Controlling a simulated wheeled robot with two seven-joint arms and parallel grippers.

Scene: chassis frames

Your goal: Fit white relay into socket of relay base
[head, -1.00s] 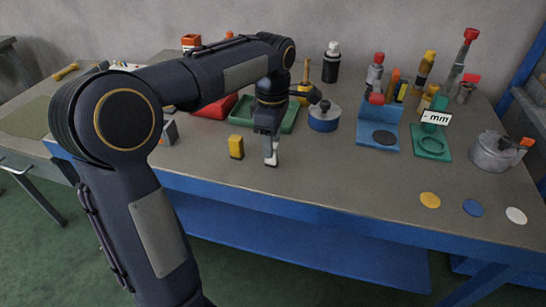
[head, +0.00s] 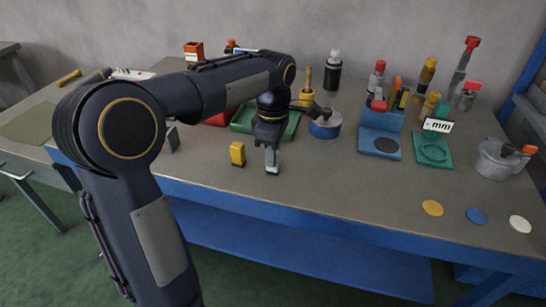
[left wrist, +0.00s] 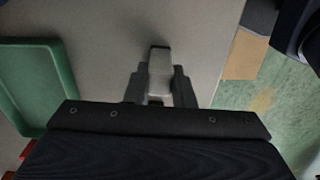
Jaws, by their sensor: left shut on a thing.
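My left gripper (head: 272,168) points down at the front middle of the bench, shut on a small white relay. In the left wrist view the white relay (left wrist: 160,68) sits between the two dark fingers (left wrist: 158,85). In the head view the fingers hide most of it, and its lower end is at or near the bench top. A yellow block (head: 237,153) stands upright just left of the gripper. I cannot clearly make out the relay base; a small grey block (head: 171,138) is partly hidden behind my left arm. My right gripper is not in view.
A green tray (head: 243,124) lies behind the gripper, with a blue-sided pot (head: 325,126) to its right. Blue (head: 380,147) and green (head: 434,150) stands and several bottles fill the back right. The bench front between gripper and coloured discs (head: 433,208) is clear.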

